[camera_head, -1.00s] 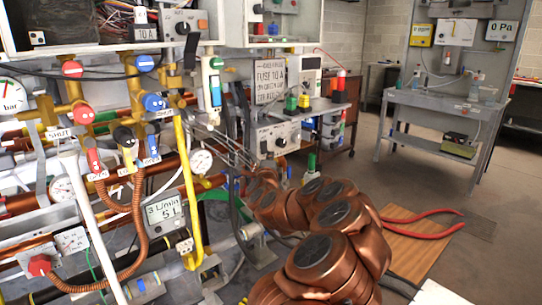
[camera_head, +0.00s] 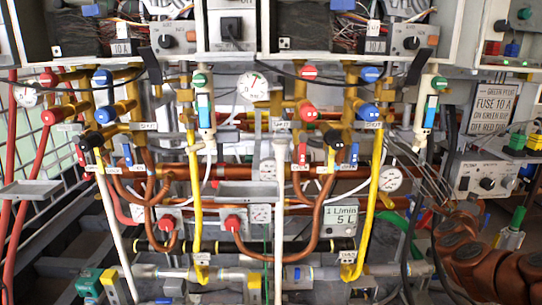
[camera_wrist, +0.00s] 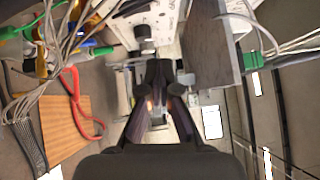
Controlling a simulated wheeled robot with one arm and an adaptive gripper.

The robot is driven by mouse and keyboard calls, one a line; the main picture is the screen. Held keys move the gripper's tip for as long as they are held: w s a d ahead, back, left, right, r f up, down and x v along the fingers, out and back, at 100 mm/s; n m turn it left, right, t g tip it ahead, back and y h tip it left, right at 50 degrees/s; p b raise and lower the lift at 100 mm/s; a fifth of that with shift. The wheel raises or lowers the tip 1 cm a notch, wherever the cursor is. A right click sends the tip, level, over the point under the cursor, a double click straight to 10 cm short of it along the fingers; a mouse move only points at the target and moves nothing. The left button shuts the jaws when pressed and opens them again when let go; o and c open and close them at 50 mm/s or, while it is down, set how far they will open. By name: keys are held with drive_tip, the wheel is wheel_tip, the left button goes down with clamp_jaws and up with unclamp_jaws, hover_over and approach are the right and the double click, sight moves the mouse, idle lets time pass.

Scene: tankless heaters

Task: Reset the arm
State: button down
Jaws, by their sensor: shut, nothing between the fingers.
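My gripper (camera_wrist: 158,82) shows in the wrist view with its dark fingers brought together at the tips and nothing between them. My copper-coloured arm (camera_head: 470,245) is folded at the right edge of the head view, in front of the pipework. I cannot make out the gripper itself in the head view. In the wrist view, grey cables (camera_wrist: 48,80) hang at the left, and a grey panel (camera_wrist: 210,45) stands close to the right of the fingers.
Two heater pipe sets with red valves (camera_head: 308,112) and yellow pipes (camera_head: 372,205) fill the head view. Red-handled pliers (camera_wrist: 78,105) lie by a wooden board (camera_wrist: 62,128) in the wrist view.

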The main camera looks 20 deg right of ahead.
drive_tip(key=w+a+n+t+y, duration=0.3)
drive_tip(key=w+a+n+y, duration=0.3)
drive_tip(key=a, duration=0.6)
drive_tip(key=w+a+n+t+y, duration=0.2)
drive_tip(key=w+a+n+y, duration=0.25)
drive_tip(key=w+a, duration=0.55)
drive_tip(key=s+a+f+n+g+y, duration=0.1)
drive_tip(key=s+a+f+n+y, duration=0.2)
drive_tip(key=a, duration=0.6)
drive_tip(key=s+a+f+n+g+y, duration=0.15)
drive_tip(key=a+n, duration=0.25)
drive_tip(key=a, duration=0.4)
drive_tip(key=s+a+f+n+g+y, duration=0.1)
drive_tip(key=s+a+n+g+y, duration=0.2)
drive_tip(key=a, duration=0.6)
drive_tip(key=s+a+f+n+g, duration=0.2)
drive_tip(key=s+a+f+n, duration=0.15)
drive_tip(key=s, duration=0.35)
drive_tip(key=s+a+f+n+g, duration=0.3)
drive_tip(key=s+a, duration=0.2)
drive_tip(key=s, duration=0.2)
drive_tip(key=s+n+g+h, duration=0.2)
drive_tip(key=s+n+g, duration=0.35)
drive_tip(key=s, duration=1.55)
wheel_tip(320, 180, up, 24)
drive_tip(key=s+m+p, duration=0.1)
drive_tip(key=p, duration=2.2)
drive_tip(key=shift+s+r+p, duration=0.15)
drive_tip(key=shift+p, duration=0.15)
